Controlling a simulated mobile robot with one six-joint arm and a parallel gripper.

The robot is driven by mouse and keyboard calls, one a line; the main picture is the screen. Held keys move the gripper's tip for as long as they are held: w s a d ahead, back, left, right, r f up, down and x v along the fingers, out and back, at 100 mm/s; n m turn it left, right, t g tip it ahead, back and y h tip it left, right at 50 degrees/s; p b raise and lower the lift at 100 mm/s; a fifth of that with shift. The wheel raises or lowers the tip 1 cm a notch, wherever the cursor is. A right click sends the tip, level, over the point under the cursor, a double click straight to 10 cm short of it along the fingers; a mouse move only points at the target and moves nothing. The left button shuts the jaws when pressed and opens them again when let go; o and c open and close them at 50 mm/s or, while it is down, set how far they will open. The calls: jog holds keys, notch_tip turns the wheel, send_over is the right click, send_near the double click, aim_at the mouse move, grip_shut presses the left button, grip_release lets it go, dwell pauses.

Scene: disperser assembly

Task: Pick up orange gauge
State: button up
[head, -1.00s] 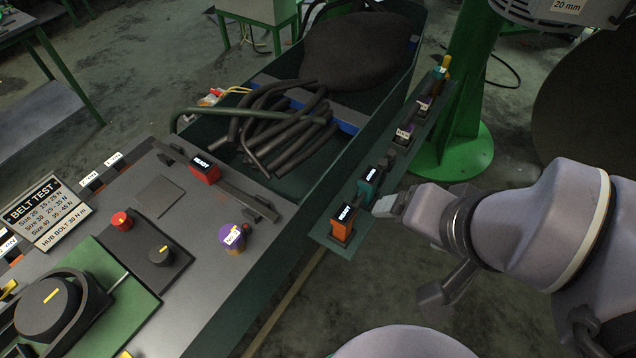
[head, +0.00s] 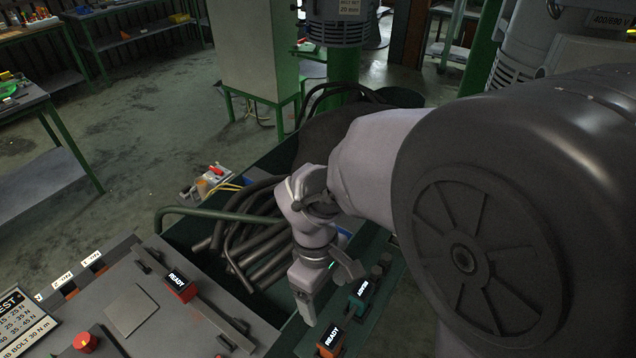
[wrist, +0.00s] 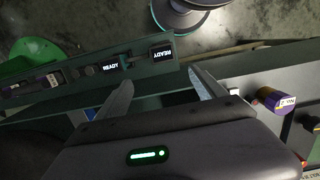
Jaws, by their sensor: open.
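The orange gauge (head: 330,342) stands on the green side shelf at the lower edge of the head view, its display reading READY. In the wrist view a gauge with a READY display (wrist: 161,51) is at the shelf end, seen from above; its orange body hardly shows. My gripper (head: 310,316) points down just left of and behind the orange gauge in the head view. In the wrist view my gripper (wrist: 160,79) has its two fingers apart with nothing between them. The READY display lies just beyond the fingertips.
A teal gauge (head: 362,290) stands close beside the orange one on the shelf. A red gauge (head: 181,285) sits on the grey bench at left. Dark hoses (head: 240,235) fill the bin behind my gripper. A purple cylinder (wrist: 272,99) shows at right in the wrist view.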

aim_at(331, 336)
jog(key=f+b, duration=0.2)
jog(key=f, duration=0.2)
jog(key=d+f+b, duration=0.1)
jog(key=f, duration=0.3)
jog(key=s+f+b, duration=0.1)
jog(key=f+b, duration=0.1)
jog(key=f, duration=0.2)
jog(key=shift+d+b, duration=0.15)
jog(key=shift+b, duration=0.2)
jog(key=f+b, duration=0.1)
jog(key=f, duration=0.1)
jog(key=s+f+b, duration=0.1)
jog(key=f+b, duration=0.1)
jog(key=f, duration=0.1)
jog(key=shift+s+d+b, duration=0.15)
jog(key=shift+d+b, duration=0.05)
jog(key=shift+b, duration=0.1)
jog(key=shift+r, duration=0.1)
grip_shut()
